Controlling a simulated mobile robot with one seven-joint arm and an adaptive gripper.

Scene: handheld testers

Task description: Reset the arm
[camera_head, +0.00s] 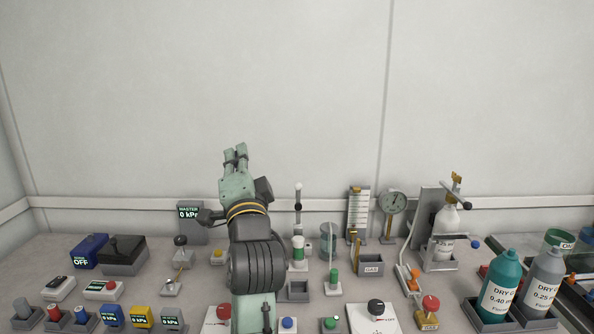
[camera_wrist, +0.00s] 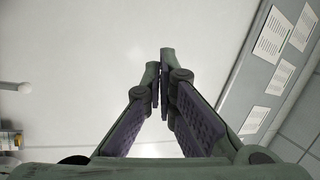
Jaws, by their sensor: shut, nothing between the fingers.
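My gripper (camera_head: 236,156) is raised above the bench in the head view, with its fingers pointing up and against the pale wall. In the wrist view my gripper (camera_wrist: 160,70) has its two fingertips together and nothing between them. My arm rises from the bottom of the head view and hides part of the bench behind it. My gripper touches no object that I can see.
The bench (camera_head: 75,290) is crowded with devices. A blue box (camera_head: 89,250) and a MASTER 0 kPa display (camera_head: 189,222) stand left. A dial gauge (camera_head: 391,205), a teal bottle (camera_head: 500,285) and a grey bottle (camera_head: 543,282) stand right. The space above is free.

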